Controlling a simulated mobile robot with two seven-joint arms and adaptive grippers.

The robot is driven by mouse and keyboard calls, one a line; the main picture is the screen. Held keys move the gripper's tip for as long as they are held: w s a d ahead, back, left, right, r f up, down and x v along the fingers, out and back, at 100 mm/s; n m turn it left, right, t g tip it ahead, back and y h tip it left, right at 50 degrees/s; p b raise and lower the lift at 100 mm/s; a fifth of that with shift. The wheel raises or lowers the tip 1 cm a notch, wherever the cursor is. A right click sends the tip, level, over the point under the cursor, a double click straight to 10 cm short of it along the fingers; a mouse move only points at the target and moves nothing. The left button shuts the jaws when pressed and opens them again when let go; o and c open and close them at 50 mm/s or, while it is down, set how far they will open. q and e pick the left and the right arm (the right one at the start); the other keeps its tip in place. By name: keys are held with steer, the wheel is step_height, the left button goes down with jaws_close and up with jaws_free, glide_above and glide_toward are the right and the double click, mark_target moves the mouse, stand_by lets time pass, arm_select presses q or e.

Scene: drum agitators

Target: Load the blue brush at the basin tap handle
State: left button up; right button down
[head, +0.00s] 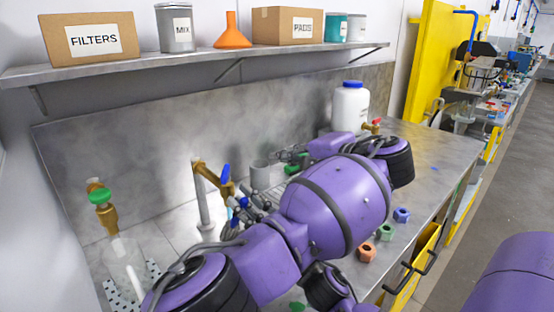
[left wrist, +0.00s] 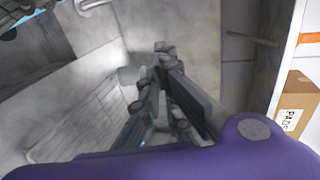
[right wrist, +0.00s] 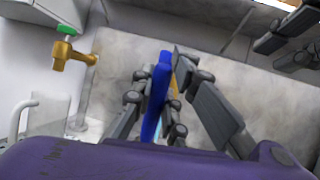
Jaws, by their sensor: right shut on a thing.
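My right gripper (head: 238,205) is at the brass basin tap (head: 210,172) in the head view. The tap has a blue handle (head: 225,173) standing up just above the fingers. In the right wrist view, my right gripper (right wrist: 158,85) is shut on a long blue piece that I take for the blue brush (right wrist: 152,120). Brass shows close behind it, so I cannot tell whether brush and handle touch. My left gripper (head: 285,158) is further right, beside a grey cup. In the left wrist view, its fingers (left wrist: 156,60) look closed together and empty.
A second brass tap with a green handle (head: 101,197) stands at the left. A grey cup (head: 260,175) and a white jar with a blue lid (head: 350,105) are near my left gripper. Coloured nuts (head: 385,232) lie at the bench front. A loaded shelf (head: 200,60) runs above.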

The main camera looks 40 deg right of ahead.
arm_select(q)
steer(key=shift+o, duration=1.4)
steer(key=shift+w+a+r, duration=0.2)
steer(key=shift+w+r, duration=0.05)
steer(key=shift+o, duration=1.1)
steer(key=w+a+r+n+y, duration=0.1)
steer(key=w+a+r, duration=0.2)
steer(key=w+a, duration=0.3)
steer(key=shift+w+r+n+g, duration=0.2)
steer(key=shift+w+n+g, duration=0.1)
steer(key=shift+n, duration=0.1)
step_height(320, 180, up, 6)
steer(key=n+g+h, duration=0.6)
steer(key=n+g, duration=0.2)
steer(key=g, duration=0.2)
glide_above(225, 171)
steer(key=s+a, duration=0.3)
steer(key=s, duration=0.1)
steer(key=x, duration=1.2)
steer(key=shift+w+a, duration=0.1)
steer(key=shift+a, duration=0.1)
jaws_close()
